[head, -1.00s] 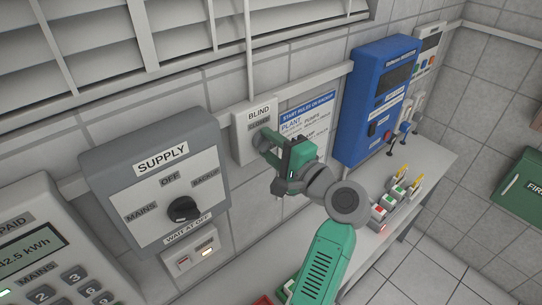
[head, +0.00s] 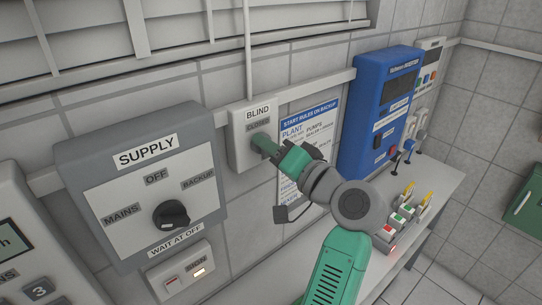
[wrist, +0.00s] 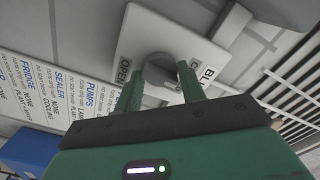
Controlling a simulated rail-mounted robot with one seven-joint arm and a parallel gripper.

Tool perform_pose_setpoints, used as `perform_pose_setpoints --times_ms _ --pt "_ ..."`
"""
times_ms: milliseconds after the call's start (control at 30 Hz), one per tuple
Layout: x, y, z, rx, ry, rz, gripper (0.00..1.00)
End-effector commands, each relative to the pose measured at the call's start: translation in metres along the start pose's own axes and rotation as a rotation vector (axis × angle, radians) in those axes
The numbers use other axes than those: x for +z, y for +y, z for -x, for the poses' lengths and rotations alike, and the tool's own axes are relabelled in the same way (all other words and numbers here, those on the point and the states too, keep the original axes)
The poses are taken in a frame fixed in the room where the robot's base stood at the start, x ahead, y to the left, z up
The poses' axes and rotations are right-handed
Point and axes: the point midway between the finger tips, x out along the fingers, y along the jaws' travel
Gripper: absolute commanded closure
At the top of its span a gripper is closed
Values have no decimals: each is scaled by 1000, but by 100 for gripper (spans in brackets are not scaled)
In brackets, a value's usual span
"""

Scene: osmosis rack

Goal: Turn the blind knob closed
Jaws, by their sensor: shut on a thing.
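The blind control box (head: 240,150) is a pale plate on the wall labelled BLIND, with a CLOSED label under that name. Its grey round knob (wrist: 163,66) shows in the wrist view between my gripper's two green fingers. My gripper (head: 262,146) reaches the box from the right and is shut on the knob. In the wrist view the fingers (wrist: 160,83) stand on either side of the knob, and an OPEN label shows beside the left finger. In the head view my gripper hides the knob, so its pointer cannot be read there. The window blind (head: 180,25) hangs above.
The grey SUPPLY box (head: 75,165) with a black knob (head: 171,214) is left of the blind box. A notice (head: 318,115) and a blue cabinet (head: 362,105) are to the right. A bench (head: 440,185) with small coloured-button units stands below the cabinet.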

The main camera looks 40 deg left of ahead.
Motion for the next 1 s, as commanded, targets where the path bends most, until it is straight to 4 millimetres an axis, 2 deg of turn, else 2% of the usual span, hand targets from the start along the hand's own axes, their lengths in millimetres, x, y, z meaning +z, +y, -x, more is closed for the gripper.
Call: perform_pose_setpoints --times_ms 667,700,767,800,1000 --pt "0 0 0 0 1 55 83" --pt "0 0 0 0 1 55 54" --pt "0 0 0 0 1 54 43" --pt "0 0 0 0 1 54 38" --pt "0 0 0 0 0 53 38"
